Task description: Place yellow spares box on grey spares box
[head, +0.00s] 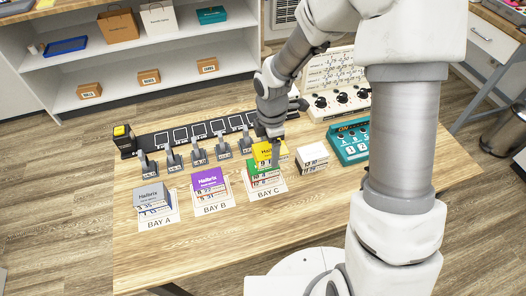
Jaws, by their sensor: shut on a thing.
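The yellow spares box (262,151) is in my gripper (273,147), over the right-hand part of the table. The yellow box overlaps the top of the green box (254,167) at Bay C; I cannot tell whether the two touch. My gripper is shut on the yellow box and hides part of it. The grey spares box (149,195) stands on the Bay A card at the left, with nothing on its top.
A purple box (208,179) stands at Bay B, between grey and green. A white box (311,155) and a teal device (348,142) are to the right. A row of levers (197,152) runs behind the bays. The front of the wooden table (200,245) is clear.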

